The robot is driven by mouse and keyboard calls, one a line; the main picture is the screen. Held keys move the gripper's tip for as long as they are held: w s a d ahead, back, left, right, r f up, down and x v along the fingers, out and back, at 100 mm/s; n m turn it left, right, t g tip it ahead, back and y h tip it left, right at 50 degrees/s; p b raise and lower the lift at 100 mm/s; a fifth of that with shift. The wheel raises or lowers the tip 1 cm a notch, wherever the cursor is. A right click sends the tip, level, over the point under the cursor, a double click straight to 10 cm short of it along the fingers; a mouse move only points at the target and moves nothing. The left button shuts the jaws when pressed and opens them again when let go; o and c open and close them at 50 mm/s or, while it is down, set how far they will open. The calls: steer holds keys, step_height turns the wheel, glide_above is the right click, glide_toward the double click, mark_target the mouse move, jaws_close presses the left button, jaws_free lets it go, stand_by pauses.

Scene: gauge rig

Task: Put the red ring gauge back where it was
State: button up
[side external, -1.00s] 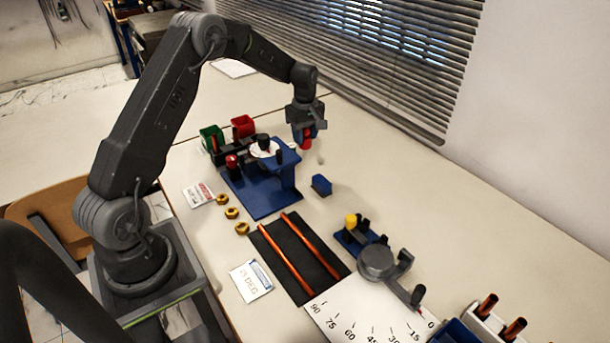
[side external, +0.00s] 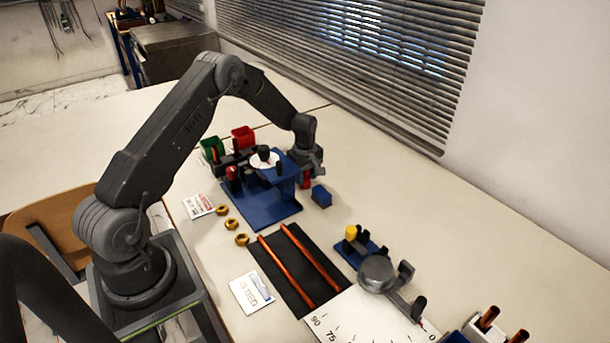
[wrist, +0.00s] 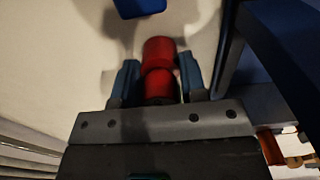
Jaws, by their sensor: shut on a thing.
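The red ring gauge (wrist: 159,68), seen as a short red cylinder with a narrower waist, is between the two fingers of my gripper (wrist: 158,82) in the wrist view. The fingers are shut on it. In the side external view my gripper (side external: 307,176) is low at the right side of the blue gauge stand (side external: 263,207), and a bit of the red gauge (side external: 306,183) shows beneath it. A small blue block (side external: 321,196) stands close to the right; it also shows at the top of the wrist view (wrist: 140,7). Whether the gauge touches the table I cannot tell.
A green bin (side external: 212,148) and a red bin (side external: 243,137) stand behind the stand. Brass nuts (side external: 228,224) lie to its left. A black mat (side external: 277,286) with copper rods and a grey angle fixture (side external: 378,274) are in front. The table by the blinds is clear.

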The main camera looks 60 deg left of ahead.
steer(key=shift+f, duration=0.15)
steer(key=o, duration=1)
steer(key=shift+c, duration=0.2)
step_height(320, 180, up, 12)
steer(key=shift+r, duration=0.15)
steer(key=s+d+r+m+t, duration=0.1)
steer(key=s+d+r+m, duration=0.5)
steer(key=r, duration=0.3)
steer(key=s+d+r+m+t, duration=0.25)
steer(key=s+d+r, duration=0.25)
steer(key=d+r, duration=0.4)
steer(key=s+d+m+t, duration=0.1)
steer(key=s+d+m, duration=0.3)
steer(key=s, duration=0.5)
steer(key=s+d+r+m+t, duration=0.1)
steer(key=s+d+m, duration=0.3)
steer(key=s, duration=0.5)
steer(key=shift+d+m, duration=0.2)
steer(key=shift+m, duration=0.55)
